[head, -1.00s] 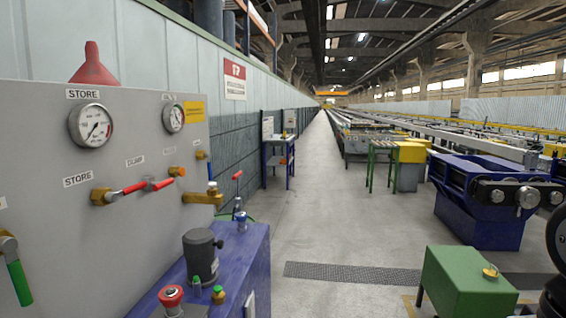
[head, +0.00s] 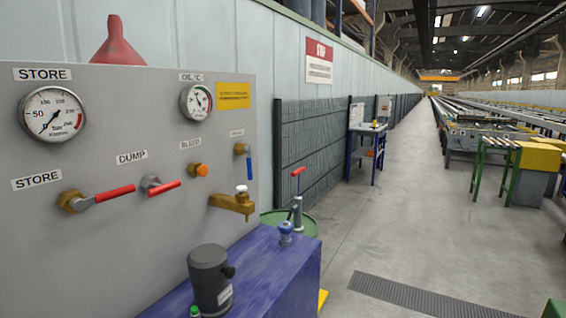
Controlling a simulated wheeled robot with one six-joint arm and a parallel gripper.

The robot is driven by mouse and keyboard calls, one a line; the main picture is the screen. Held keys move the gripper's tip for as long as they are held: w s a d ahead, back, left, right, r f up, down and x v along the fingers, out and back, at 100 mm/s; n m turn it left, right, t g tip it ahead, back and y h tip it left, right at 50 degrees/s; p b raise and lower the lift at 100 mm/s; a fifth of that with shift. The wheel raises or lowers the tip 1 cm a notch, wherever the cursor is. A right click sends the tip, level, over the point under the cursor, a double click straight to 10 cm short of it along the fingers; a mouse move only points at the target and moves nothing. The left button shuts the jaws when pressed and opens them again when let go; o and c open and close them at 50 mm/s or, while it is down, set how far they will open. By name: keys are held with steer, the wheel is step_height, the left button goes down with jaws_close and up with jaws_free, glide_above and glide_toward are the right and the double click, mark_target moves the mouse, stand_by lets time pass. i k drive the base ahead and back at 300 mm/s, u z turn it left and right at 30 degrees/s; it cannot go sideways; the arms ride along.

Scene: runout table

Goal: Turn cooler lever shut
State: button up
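A small lever with a blue handle (head: 249,167) is on the right edge of the grey panel (head: 150,235), under a small label (head: 237,133) too small to read. Its handle hangs down from a brass body; I cannot tell for sure that it is the cooler lever. A red-handled lever (head: 114,193) sits at the left under a STORE label, its handle pointing right and slightly up. A second red-handled lever (head: 164,187) is under the DUMP label. My gripper is not in view.
An orange knob (head: 198,170) sits under BLEED, and a brass tap (head: 233,203) juts out below the blue handle. A dark cylinder (head: 209,280) stands on the blue tank (head: 262,272) before the panel. Two gauges sit above.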

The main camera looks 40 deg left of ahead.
mark_target(248, 150)
steer(key=u, duration=0.1)
steer(key=i, duration=0.7)
steer(key=u, duration=0.95)
steer(key=i, duration=0.75)
steer(key=u, duration=0.75)
